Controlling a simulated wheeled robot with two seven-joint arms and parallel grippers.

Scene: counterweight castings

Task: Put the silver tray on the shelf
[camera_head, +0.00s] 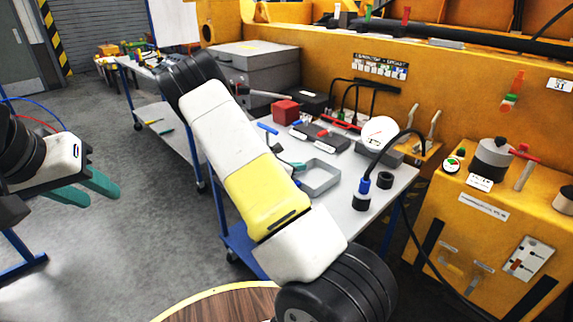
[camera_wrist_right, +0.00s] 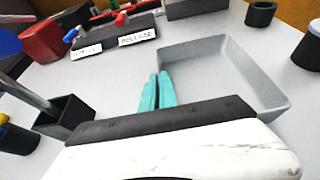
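The silver tray (camera_head: 322,188), a shallow open rectangular frame, lies on the light worktop of a blue cart. In the right wrist view the tray (camera_wrist_right: 262,80) is empty, just right of my fingers. My right gripper (camera_wrist_right: 158,76) has its teal fingers close together at the tray's left wall and looks shut on it; the contact is partly hidden. In the head view my right arm covers most of that gripper. My left gripper (camera_head: 86,190) is open and empty over the floor at left. A blue lower shelf (camera_head: 238,240) shows under the worktop, partly behind my arm.
A red box (camera_head: 286,112), a black label block, a round white dial (camera_head: 379,133) and a black ring (camera_head: 385,180) stand around the tray. A small black holder (camera_wrist_right: 66,117) is left of my fingers. An orange machine wall (camera_head: 450,80) closes off the back.

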